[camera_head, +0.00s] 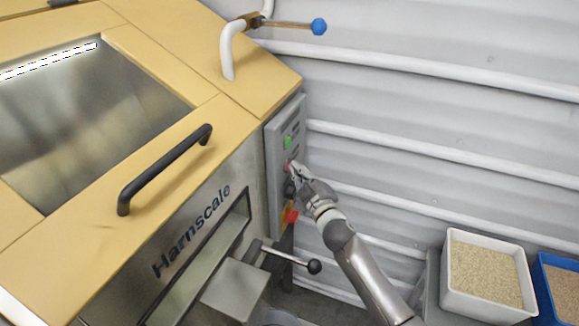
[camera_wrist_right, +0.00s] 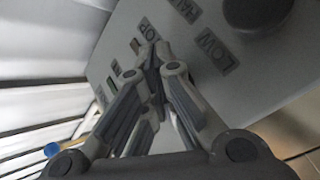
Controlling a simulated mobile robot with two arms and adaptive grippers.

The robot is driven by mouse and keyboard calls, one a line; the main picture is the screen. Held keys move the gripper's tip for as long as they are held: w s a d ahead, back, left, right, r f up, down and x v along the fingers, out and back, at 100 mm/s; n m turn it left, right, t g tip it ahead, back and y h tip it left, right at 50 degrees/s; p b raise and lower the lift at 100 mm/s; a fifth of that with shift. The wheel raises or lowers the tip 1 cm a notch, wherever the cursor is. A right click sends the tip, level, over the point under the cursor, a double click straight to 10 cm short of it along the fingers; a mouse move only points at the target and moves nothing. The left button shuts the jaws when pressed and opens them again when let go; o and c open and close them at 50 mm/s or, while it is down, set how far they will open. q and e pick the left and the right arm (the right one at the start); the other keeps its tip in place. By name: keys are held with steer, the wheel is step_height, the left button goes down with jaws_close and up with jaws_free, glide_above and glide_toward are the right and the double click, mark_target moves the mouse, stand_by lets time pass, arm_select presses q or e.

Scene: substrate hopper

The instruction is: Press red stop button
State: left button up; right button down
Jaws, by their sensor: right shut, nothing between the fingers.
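The grey control panel (camera_head: 275,150) is on the side of the yellow-topped machine. A green button (camera_head: 288,142) is on its upper part, and the red stop button (camera_head: 287,165) is just below, partly covered. My right gripper (camera_head: 292,169) is shut and empty, its fingertips at the red button. In the right wrist view the closed fingertips (camera_wrist_right: 152,52) are at the panel (camera_wrist_right: 185,65) beside a partly hidden label ending in "OP" (camera_wrist_right: 147,28). The red button is hidden there, so contact cannot be told. My left gripper is not in view.
A black knob (camera_wrist_right: 258,10) is near the fingers. Below the panel's buttons is a red and yellow part (camera_head: 291,216), with a black-balled lever (camera_head: 313,267) lower down. A blue-tipped handle (camera_head: 318,27) is above. A white bin of grain (camera_head: 447,290) stands at right.

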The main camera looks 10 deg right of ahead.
stand_by(0.3)
steer(key=shift+s+d+p, duration=0.35)
steer(key=shift+s+d, duration=0.15)
steer(key=shift+d, duration=0.1)
steer(key=s+d, duration=0.1)
steer(key=s+d+p, duration=0.1)
steer(key=d, duration=0.2)
steer(key=shift+s+d+p, duration=0.1)
steer(key=shift+s+p, duration=0.3)
stand_by(0.6)
